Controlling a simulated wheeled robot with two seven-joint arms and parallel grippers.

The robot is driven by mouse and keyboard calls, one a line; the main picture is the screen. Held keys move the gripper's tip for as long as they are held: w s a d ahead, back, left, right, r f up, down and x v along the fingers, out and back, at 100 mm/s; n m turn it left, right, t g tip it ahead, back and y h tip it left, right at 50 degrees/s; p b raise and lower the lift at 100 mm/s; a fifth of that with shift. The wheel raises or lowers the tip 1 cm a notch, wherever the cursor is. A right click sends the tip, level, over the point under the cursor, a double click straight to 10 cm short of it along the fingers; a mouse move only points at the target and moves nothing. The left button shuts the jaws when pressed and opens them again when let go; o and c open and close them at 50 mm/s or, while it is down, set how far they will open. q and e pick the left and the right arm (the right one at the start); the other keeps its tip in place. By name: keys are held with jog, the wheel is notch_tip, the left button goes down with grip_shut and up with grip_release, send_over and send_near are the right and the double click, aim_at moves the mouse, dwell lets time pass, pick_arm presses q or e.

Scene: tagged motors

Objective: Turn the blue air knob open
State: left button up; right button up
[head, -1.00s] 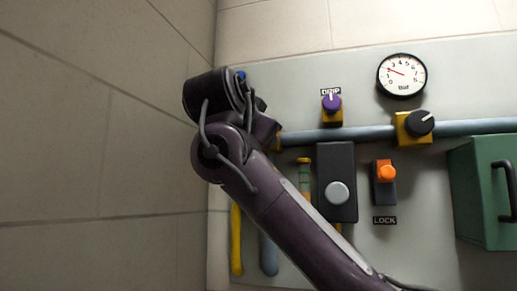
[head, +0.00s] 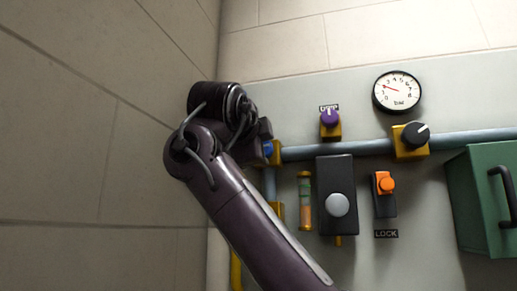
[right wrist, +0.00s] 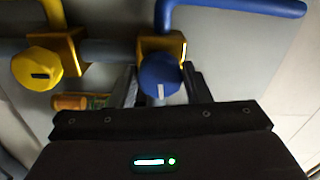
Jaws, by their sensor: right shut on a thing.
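The blue air knob (right wrist: 160,73) sits on a brass valve body on the pipe. It has a white mark, which is near upright in the right wrist view. My right gripper (right wrist: 161,84) has one finger on each side of this knob and is shut on it. In the head view only a small blue part of the knob (head: 268,147) shows beside my right gripper (head: 262,138); my wrist hides the rest. My left gripper is in neither view.
A yellow knob (right wrist: 37,69) sits beside the blue one. The panel also bears a gauge (head: 397,91), a purple knob (head: 330,117), a black knob (head: 415,135), a black box with a grey button (head: 337,204), an orange lock knob (head: 387,185) and a green box (head: 483,200). A wall stands close at left.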

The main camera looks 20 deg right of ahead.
jog(key=shift+f+m, duration=0.1)
jog(key=shift+m, duration=0.7)
jog(key=o, duration=1)
jog(key=b+v, duration=0.3)
jog(key=v, duration=0.5)
jog(key=shift+w+d, duration=0.1)
